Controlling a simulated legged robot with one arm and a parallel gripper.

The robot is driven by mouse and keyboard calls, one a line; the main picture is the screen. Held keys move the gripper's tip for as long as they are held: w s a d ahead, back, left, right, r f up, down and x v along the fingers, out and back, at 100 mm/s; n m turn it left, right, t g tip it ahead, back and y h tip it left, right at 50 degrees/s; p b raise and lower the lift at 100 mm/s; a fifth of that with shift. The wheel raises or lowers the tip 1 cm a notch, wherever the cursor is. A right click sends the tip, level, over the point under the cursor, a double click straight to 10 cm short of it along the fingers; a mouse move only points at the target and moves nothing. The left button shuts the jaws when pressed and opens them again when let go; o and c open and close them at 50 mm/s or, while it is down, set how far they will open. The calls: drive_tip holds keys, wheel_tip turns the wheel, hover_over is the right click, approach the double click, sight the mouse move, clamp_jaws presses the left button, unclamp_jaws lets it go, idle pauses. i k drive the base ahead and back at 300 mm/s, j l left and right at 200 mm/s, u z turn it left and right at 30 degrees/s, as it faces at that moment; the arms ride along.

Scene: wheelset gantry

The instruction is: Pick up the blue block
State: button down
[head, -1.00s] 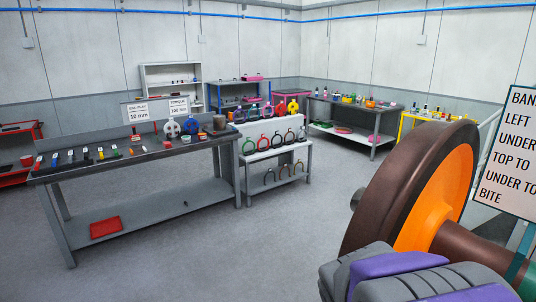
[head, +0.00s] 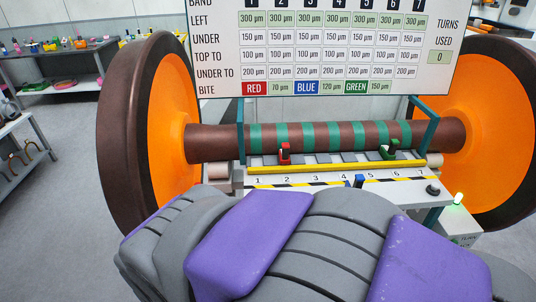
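The blue block (head: 359,181) is small and stands near the front of the gantry's numbered shelf, around the marks 4 and 5. Its lower part is partly hidden behind my grey and purple body in the foreground. My gripper is not in view, so I cannot see where it is relative to the block.
A red block (head: 284,154) and a green block (head: 387,152) sit behind a yellow bar (head: 335,167). Behind them runs a brown axle (head: 220,143) with green bands between two large orange-faced wheels (head: 172,125). A sign board (head: 325,50) hangs above. A green lamp (head: 458,198) glows right.

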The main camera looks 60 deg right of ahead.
sight(357, 182)
drive_tip(key=z, duration=2.7)
drive_tip(key=j+z, duration=0.15)
drive_tip(key=k+j+z, duration=0.15)
drive_tip(key=j, duration=0.15)
